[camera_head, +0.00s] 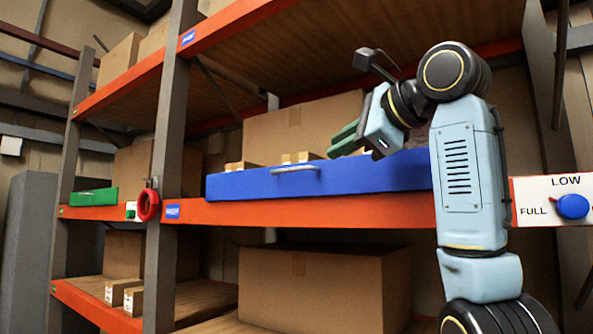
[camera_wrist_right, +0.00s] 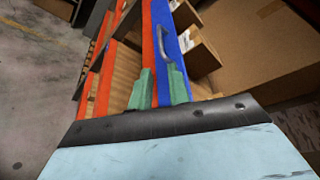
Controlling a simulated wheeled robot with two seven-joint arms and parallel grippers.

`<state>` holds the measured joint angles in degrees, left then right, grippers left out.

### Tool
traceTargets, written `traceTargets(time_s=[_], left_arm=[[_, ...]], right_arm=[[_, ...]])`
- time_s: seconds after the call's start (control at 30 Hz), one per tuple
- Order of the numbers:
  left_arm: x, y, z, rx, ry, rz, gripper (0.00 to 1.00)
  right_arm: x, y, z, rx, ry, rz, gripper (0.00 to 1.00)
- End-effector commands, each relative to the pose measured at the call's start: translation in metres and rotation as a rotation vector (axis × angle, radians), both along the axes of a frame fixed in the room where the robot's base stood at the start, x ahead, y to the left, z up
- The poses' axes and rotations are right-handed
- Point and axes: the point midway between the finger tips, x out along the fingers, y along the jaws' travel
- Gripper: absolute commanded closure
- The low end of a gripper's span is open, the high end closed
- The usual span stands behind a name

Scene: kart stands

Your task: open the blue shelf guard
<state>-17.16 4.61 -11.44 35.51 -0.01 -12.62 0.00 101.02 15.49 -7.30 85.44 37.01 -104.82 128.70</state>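The blue shelf guard (camera_head: 330,179) is a long panel standing upright along the front of the middle shelf, with a light grey bar handle (camera_head: 296,169). In the right wrist view, the guard (camera_wrist_right: 187,42) and its handle (camera_wrist_right: 162,42) lie beyond the fingertips. My right gripper (camera_head: 340,140) has green fingers and is above and right of the handle, near the guard's top edge. In the wrist view, the right gripper (camera_wrist_right: 160,77) shows two fingers apart with nothing held between them. Its arm hides the guard's right end. My left gripper is out of view.
Cardboard boxes (camera_head: 290,130) stand behind the guard. An orange beam (camera_head: 340,210) runs below it. A red ring (camera_head: 148,205) and a green panel (camera_head: 95,197) are at left. A white dial plate (camera_head: 540,188) with a blue knob (camera_head: 573,206) is at right.

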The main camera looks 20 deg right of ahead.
Motion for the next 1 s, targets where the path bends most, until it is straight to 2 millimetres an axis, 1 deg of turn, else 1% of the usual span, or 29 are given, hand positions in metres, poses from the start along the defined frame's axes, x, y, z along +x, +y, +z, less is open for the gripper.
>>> traceTargets(time_s=[0.07,0.17,0.5,0.6,0.7,0.8,1.0], left_arm=[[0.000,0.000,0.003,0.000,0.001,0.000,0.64],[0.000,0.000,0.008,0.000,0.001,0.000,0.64],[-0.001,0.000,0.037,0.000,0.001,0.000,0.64],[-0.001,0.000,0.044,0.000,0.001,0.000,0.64],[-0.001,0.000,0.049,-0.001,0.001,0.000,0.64],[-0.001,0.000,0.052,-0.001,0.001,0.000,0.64],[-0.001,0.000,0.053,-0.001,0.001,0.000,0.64]], right_arm=[[0.003,0.001,0.002,0.006,0.001,0.000,0.82],[0.016,0.006,-0.001,0.006,0.005,-0.001,0.82],[0.081,0.028,-0.014,0.005,0.004,-0.001,0.82],[0.097,0.033,-0.019,0.004,0.004,-0.002,0.82],[0.109,0.038,-0.021,0.005,0.002,-0.001,0.82],[0.117,0.040,-0.024,0.004,0.000,-0.001,0.82],[0.122,0.042,-0.027,0.004,-0.001,-0.001,0.82]])
